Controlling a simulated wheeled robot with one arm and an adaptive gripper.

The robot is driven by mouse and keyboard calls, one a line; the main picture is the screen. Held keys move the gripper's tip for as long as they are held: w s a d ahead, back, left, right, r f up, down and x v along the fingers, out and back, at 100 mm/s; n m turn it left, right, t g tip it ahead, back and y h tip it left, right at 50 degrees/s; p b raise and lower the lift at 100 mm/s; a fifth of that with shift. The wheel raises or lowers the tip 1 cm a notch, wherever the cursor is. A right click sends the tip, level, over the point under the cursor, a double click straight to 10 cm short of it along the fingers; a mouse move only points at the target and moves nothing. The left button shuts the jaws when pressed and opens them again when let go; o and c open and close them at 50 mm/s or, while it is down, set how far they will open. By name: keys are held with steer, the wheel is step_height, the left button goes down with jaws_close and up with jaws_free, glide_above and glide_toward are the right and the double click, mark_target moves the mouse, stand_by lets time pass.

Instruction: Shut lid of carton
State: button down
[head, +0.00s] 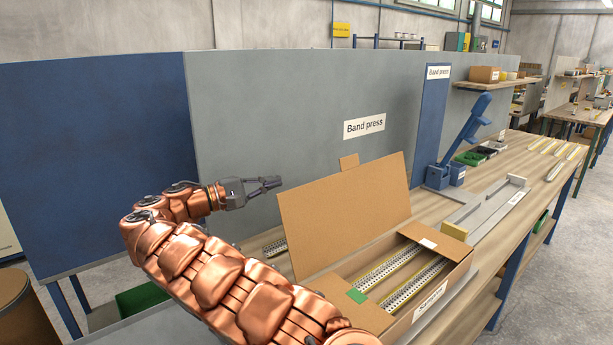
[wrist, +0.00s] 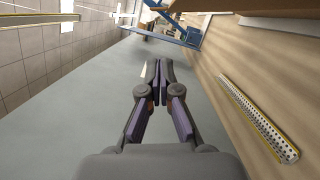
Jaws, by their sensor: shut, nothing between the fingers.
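The carton (head: 445,280) stands on the bench with its lid (head: 347,212) raised, tilted back and open.
A blue band press (head: 466,140) stands on the bench beyond the carton. A grey panel (head: 290,120) rises behind the bench. A perforated strip (wrist: 258,118) lies on the bench in the wrist view. Grey rails (head: 490,210) and a yellow block (head: 454,231) lie right of the carton.

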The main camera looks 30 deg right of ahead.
mark_target(341, 164)
steer(key=d+r+p, duration=0.1)
steer(key=d+p, duration=0.2)
steer(key=d, duration=1.6)
steer(key=shift+d+r, duration=0.25)
steer(key=shift+s, duration=0.2)
steer(key=s+d+f+m+y+b, duration=0.15)
steer(key=s+m+b, duration=0.35)
steer(key=s+b, duration=0.55)
steer(key=s+d+m+y+b, duration=0.1)
steer(key=s+d+m+b, duration=0.3)
steer(key=s+b, duration=0.65)
steer(key=shift+s+d+f+m+t+y+b, duration=0.4)
steer(key=shift+s+f+m+b, duration=1.25)
steer(key=shift+f+b, duration=1.8)
steer(key=shift+s+d+f+m+t+y+b, duration=0.15)
steer(key=shift+s+f+m+t+b, duration=0.8)
steer(key=shift+s+f+b, duration=2.35)
steer(key=shift+s+d+f+m+t+y+b, duration=0.15)
steer(key=shift+s+d+f+m+b, duration=0.3)
steer(key=shift+f+m+b, duration=3)
steer(key=n+b, duration=0.1)
steer(key=r+n+b, duration=0.1)
steer(key=n, duration=0.1)
steer(key=shift+a+r, duration=0.1)
steer(key=shift+r, duration=0.15)
